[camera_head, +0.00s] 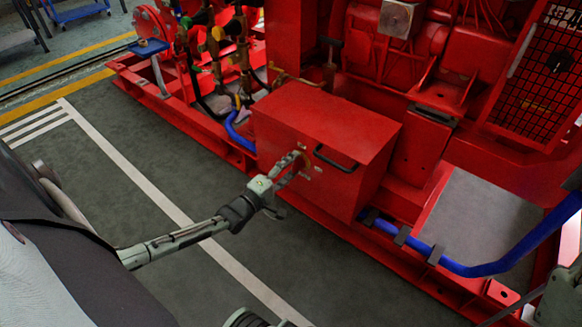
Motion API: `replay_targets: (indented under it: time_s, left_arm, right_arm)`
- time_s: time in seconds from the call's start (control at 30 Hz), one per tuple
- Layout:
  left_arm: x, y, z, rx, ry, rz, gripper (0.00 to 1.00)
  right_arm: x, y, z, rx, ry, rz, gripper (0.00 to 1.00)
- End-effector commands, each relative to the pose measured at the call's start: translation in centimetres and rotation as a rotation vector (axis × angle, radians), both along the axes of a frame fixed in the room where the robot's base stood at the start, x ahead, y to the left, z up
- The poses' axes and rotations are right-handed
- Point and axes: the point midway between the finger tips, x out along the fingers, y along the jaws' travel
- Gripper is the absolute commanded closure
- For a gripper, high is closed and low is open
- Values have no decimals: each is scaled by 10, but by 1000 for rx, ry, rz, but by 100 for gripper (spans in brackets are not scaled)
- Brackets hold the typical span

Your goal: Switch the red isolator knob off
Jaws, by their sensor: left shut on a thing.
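A red box (325,135) with a black handle (335,160) on its front stands on the red pumpset base. My left gripper (299,163) reaches from the left to the box's front face, left of the handle, and is shut on the red isolator knob (303,160). The fingers hide most of the knob, so I cannot tell which way it is turned.
A blue pipe (480,268) runs along the lower right of the red base frame (190,118). Valves and hoses (225,50) stand behind the box at the left. A mesh guard (543,75) is at upper right. The grey floor (130,170) in front is clear.

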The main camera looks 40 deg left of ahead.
Motion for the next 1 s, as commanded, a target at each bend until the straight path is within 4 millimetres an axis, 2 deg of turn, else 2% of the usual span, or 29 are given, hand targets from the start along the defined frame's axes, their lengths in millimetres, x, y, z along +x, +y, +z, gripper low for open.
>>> replay_targets:
  time_s: [0.5, 0.53, 0.7, 1.0]
  left_arm:
    - [0, 0, 0, -21, 1, 0, 77]
    - [0, 0, 0, -21, 1, 0, 48]
    - [0, 0, 0, -21, 1, 0, 28]
    - [-1, 0, 0, -21, 2, 0, 28]
  right_arm:
    - [-1, -1, 1, 6, -9, -3, 62]
    - [-1, -1, 1, 6, -9, -3, 62]
    - [0, -1, 1, 5, -8, -3, 62]
    - [0, 0, 1, 2, -11, 0, 62]
